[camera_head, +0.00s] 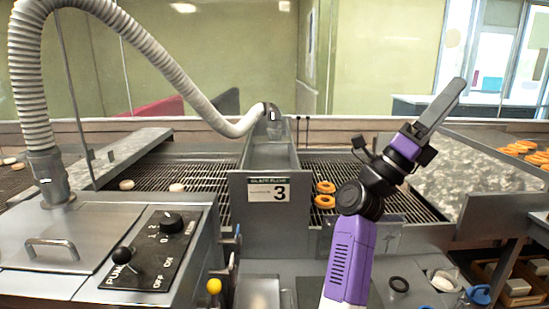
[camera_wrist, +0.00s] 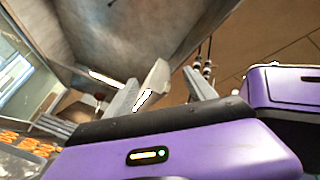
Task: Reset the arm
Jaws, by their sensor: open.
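My gripper (camera_head: 446,102) is raised at the right of the head view, at the end of my purple and black arm, pointing up and to the right. It is above the fryer line and touches nothing that I can see. In the wrist view my gripper (camera_wrist: 160,86) has its two grey fingers apart, with no held object visible. That view looks up toward the ceiling and a metal hood (camera_wrist: 120,35).
A control panel (camera_head: 150,250) with knobs and a ribbed hose (camera_head: 30,90) stand at the left. Orange doughnuts (camera_head: 325,187) lie beside my arm; more doughnuts (camera_head: 520,147) lie far right. The air around my gripper looks clear.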

